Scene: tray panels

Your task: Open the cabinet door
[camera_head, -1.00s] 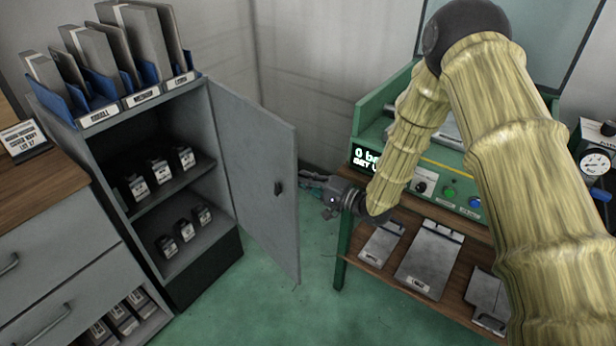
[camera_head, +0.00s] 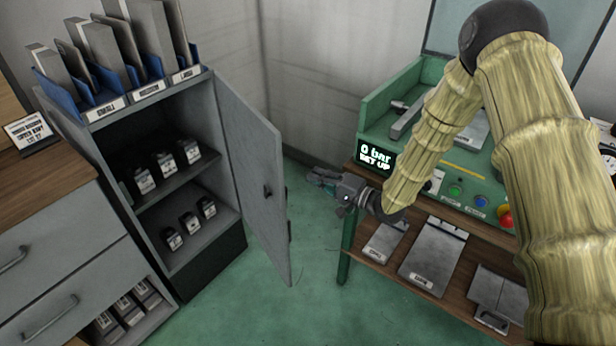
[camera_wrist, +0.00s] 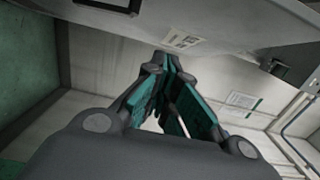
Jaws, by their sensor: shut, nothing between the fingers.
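The grey cabinet (camera_head: 218,242) stands left of centre in the head view. Its door (camera_head: 252,170) is swung wide open on the right side, and the shelves inside show. A small dark handle (camera_head: 267,191) sits on the door near its free edge. My gripper (camera_head: 314,178) is to the right of the door, apart from it, with its fingers pointing left. In the wrist view the green-padded fingers (camera_wrist: 168,62) meet at their tips with nothing between them. A pale panel crosses the top of that view; I cannot tell for sure whether it is the door.
A drawer unit (camera_head: 60,262) is at left. A green workbench (camera_head: 440,160) with a lower wooden shelf is at right. Green floor (camera_head: 262,290) is clear below the door.

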